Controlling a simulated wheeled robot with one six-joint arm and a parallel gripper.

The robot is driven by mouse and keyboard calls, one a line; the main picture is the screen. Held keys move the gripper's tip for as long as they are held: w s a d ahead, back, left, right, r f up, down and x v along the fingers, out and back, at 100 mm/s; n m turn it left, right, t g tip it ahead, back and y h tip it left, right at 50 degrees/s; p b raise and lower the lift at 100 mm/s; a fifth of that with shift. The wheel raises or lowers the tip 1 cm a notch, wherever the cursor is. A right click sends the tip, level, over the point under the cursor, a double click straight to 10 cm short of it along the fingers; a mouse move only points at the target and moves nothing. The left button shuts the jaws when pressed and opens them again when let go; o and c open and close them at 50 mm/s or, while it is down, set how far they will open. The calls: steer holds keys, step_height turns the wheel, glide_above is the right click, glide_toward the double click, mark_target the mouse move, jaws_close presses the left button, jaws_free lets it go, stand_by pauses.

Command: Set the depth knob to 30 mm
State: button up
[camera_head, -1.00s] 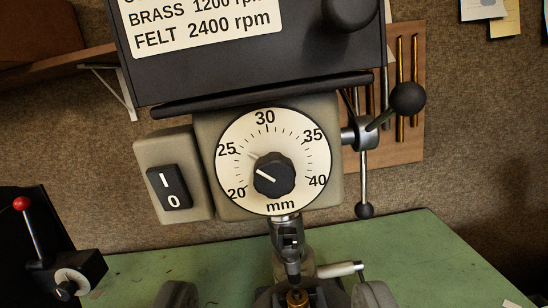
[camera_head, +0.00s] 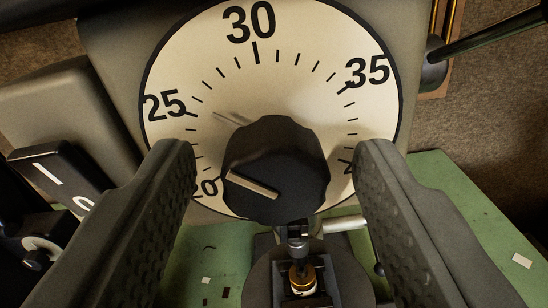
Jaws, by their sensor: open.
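The black depth knob (camera_head: 276,170) is a lobed knob standing out from the round white dial (camera_head: 300,90), marked 20 to 40. Its pale line points left and slightly up. A thin grey streak on the dial beside the knob points near the 25 mark, perhaps slightly past it; the view is slanted, so the exact value is unclear. My gripper (camera_head: 275,155) is open, one finger on each side of the knob, with a visible gap on both sides. The right finger partly hides the 40, and the left finger partly hides the 20.
A black rocker switch (camera_head: 62,178) marked I and 0 is left of the dial. A lever arm (camera_head: 500,32) reaches out at the upper right. Below the knob are a chuck and a brass piece (camera_head: 302,280) above the green bench (camera_head: 465,225).

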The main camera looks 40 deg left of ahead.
steer(key=c, duration=1)
steer(key=shift+o, duration=0.2)
steer(key=shift+m, duration=0.3)
steer(key=m, duration=0.4)
steer(key=shift+m, duration=2.3)
